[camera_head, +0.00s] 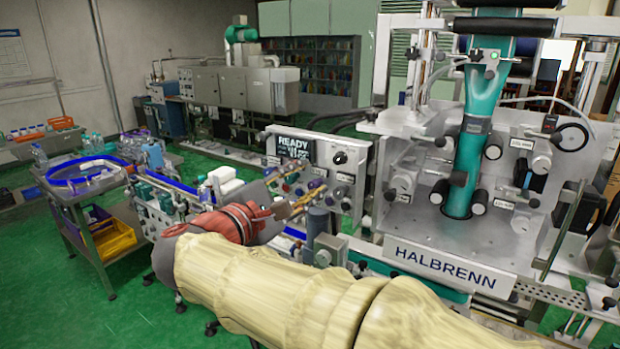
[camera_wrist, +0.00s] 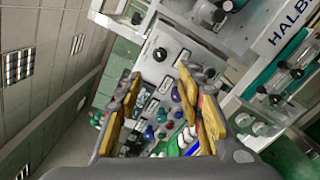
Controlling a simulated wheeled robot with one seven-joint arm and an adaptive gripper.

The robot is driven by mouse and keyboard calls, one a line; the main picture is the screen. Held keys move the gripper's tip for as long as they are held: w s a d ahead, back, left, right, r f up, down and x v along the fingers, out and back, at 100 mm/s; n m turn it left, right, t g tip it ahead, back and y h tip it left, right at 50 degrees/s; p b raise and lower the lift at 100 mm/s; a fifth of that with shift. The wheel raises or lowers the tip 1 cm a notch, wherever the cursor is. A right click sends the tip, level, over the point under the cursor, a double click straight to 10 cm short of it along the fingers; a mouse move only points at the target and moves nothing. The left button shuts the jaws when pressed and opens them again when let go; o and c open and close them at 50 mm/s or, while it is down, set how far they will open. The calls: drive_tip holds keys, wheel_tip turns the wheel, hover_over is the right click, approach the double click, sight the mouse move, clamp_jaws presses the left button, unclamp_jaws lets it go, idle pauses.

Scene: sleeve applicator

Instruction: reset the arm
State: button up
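My arm, in a cream cover with a red-orange wrist, reaches from the bottom right of the head view toward the middle. My gripper (camera_head: 292,207) is in front of the control panel (camera_head: 345,185). In the wrist view my gripper (camera_wrist: 160,108) has its two yellow-padded fingers well apart, with nothing held between them. The control panel (camera_wrist: 160,75) lies beyond the fingers there, turned on its side, with a black knob and several coloured buttons. Whether the fingertips touch the panel I cannot tell.
The HALBRENN machine (camera_head: 450,262) with a teal sleeve column (camera_head: 475,140) stands at right. The panel's screen (camera_head: 294,148) reads READY. A conveyor (camera_head: 165,182) with bottles runs left to a round table (camera_head: 85,172). A cart holds a yellow bin (camera_head: 110,238). Green floor at lower left is clear.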

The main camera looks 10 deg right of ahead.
drive_tip(key=s+f+m+g+y, duration=0.25)
drive_tip(key=s+f, duration=0.25)
drive_tip(key=f, duration=0.6)
drive_tip(key=s+f+m+g+y, duration=0.1)
drive_tip(key=s+f+g+y, duration=0.3)
drive_tip(key=f, duration=0.7)
drive_tip(key=s+d+f+m+y, duration=0.2)
drive_tip(key=s+m, duration=0.3)
drive_tip(key=s, duration=0.4)
drive_tip(key=s+d+f+m+y, duration=0.2)
drive_tip(key=s+d+m+y, duration=0.2)
drive_tip(key=s+m, duration=0.2)
drive_tip(key=s, duration=0.2)
drive_tip(key=shift+s+d+f, duration=0.15)
drive_tip(key=shift+s+f, duration=0.05)
drive_tip(key=shift+s, duration=0.15)
drive_tip(key=shift+m+g+y, duration=0.25)
drive_tip(key=shift+c, duration=1.2)
